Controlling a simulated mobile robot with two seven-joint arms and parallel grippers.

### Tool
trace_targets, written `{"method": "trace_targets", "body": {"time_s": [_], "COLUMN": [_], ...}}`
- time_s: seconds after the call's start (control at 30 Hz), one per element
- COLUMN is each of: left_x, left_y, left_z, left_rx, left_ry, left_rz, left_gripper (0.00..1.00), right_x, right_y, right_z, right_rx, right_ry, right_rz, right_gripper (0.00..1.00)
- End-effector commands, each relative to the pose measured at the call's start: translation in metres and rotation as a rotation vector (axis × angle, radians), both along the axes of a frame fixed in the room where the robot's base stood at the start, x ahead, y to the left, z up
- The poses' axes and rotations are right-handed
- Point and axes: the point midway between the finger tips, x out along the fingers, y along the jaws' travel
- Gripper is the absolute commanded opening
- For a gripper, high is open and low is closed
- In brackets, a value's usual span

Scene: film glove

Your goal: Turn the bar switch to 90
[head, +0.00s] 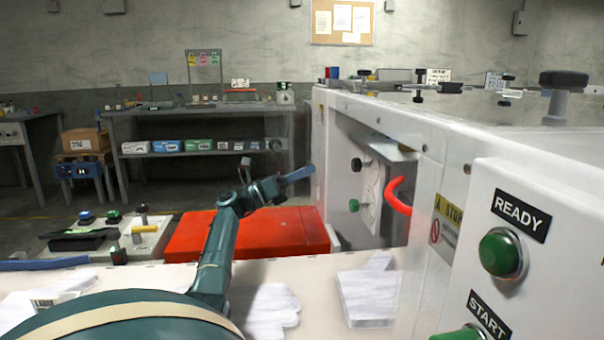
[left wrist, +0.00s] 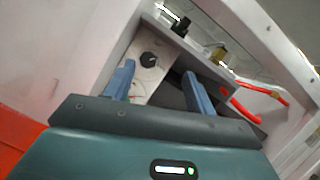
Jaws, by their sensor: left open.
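I cannot tell which is the bar switch, and no 90 mark is readable. In the left wrist view a black knob (left wrist: 148,60) sits on the pale panel, beyond and between my fingertips. Another black knob (left wrist: 180,26) is higher up. My left gripper (head: 296,174) is open and empty, in front of the recess and left of the panel, apart from the knobs. It also shows in the left wrist view (left wrist: 159,70). My right gripper is out of view.
A curved red handle (head: 398,196) sticks out right of the panel. Green READY (head: 501,252) and START (head: 458,333) buttons are on the machine's near face. A red box (head: 270,232) lies below my left gripper. White gloves (head: 272,308) lie on the pale table.

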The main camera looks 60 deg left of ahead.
Motion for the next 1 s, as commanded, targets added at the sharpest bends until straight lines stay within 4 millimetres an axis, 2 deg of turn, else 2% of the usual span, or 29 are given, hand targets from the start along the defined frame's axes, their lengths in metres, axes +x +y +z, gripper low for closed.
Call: {"method": "trace_targets", "body": {"time_s": [0.07,0.17,0.4,0.53,0.63,0.77,1.0], "left_x": [0.0,0.0,0.009,0.014,0.017,0.028,0.062], "left_y": [0.0,-0.001,-0.017,-0.027,-0.03,-0.031,-0.036], "left_z": [0.001,0.01,0.033,0.037,0.037,0.035,0.028], "left_rx": [0.011,0.165,1.078,1.411,1.504,1.507,1.501], "left_ry": [0.002,0.035,0.145,0.139,0.132,0.129,0.128], "left_rz": [0.005,0.057,0.231,0.244,0.246,0.249,0.25], "left_gripper": [0.55,0.55,0.55,0.55,0.55,0.55,0.55], "right_x": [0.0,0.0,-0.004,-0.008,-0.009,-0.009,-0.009], "right_y": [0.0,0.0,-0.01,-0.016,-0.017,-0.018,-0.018], "right_z": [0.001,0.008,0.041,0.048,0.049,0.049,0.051], "right_rx": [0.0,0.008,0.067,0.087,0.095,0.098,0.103], "right_ry": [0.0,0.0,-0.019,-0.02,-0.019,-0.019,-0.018], "right_rz": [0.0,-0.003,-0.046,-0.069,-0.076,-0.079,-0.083], "right_gripper": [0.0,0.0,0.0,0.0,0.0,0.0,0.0]}}
